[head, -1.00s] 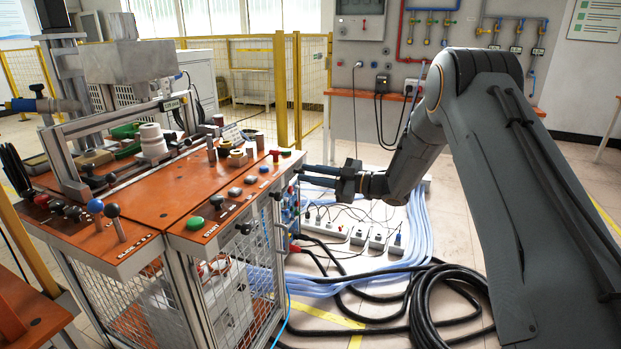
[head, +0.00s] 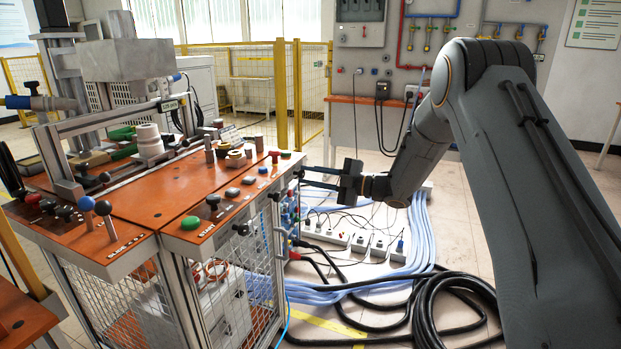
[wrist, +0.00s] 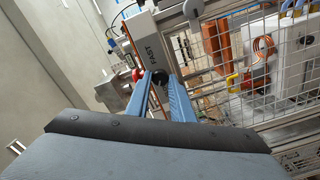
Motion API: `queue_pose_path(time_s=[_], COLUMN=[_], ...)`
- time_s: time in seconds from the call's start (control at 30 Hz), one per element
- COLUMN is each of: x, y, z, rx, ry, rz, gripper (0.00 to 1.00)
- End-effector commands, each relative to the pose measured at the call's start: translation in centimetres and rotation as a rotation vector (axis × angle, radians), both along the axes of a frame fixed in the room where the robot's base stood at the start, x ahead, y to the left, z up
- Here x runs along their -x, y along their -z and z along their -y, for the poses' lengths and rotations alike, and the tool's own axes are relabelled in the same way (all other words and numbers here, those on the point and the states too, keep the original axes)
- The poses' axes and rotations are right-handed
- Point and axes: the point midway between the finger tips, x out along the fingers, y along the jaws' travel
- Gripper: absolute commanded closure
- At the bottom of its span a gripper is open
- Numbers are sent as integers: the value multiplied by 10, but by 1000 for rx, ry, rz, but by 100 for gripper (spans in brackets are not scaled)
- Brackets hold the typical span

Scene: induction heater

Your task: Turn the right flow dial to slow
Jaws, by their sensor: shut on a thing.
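The right flow dial, a small black knob (wrist: 160,78), sits on the side panel of the bench, under a "FAST" label (wrist: 156,50) in the wrist view. My gripper (wrist: 161,81) has its two blue fingers on either side of this knob and is shut on it. In the head view my gripper (head: 304,175) reaches leftward to the right side of the orange-topped bench (head: 165,200). The knob is too small or hidden to make out there. The dial's pointer direction cannot be read.
A red knob (wrist: 137,75) sits just left of my fingers in the wrist view. Wire mesh (head: 262,255) covers the bench's lower side. Black cables (head: 440,300), pale blue hoses (head: 418,235) and power strips (head: 345,238) lie on the floor beside my arm.

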Motion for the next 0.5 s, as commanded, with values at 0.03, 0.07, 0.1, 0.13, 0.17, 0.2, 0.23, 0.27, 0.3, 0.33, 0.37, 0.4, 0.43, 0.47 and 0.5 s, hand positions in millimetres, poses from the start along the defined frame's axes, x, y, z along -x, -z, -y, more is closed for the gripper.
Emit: queue_pose_path(time_s=[0.03,0.07,0.1,0.13,0.17,0.2,0.23,0.27,0.3,0.33,0.37,0.4,0.43,0.47,0.5], x=[0,0,0,0,0,0,0,0,0,0,0,0,0,0,0], y=[0,0,0,0,0,0,0,0,0,0,0,0,0,0,0], z=[0,0,0,0,0,0,0,0,0,0,0,0,0,0,0], rx=[1,1,2,2,2,2,2,2,2,1,1,1,1,1,1], ry=[0,0,0,0,0,0,0,0,0,0,0,0,0,0,0], rz=[3,4,5,5,5,5,5,5,5,4,4,4,4,4,4], gripper=[100,100,100,100,100,100,100,100,100,100,100,74,69,64,61])
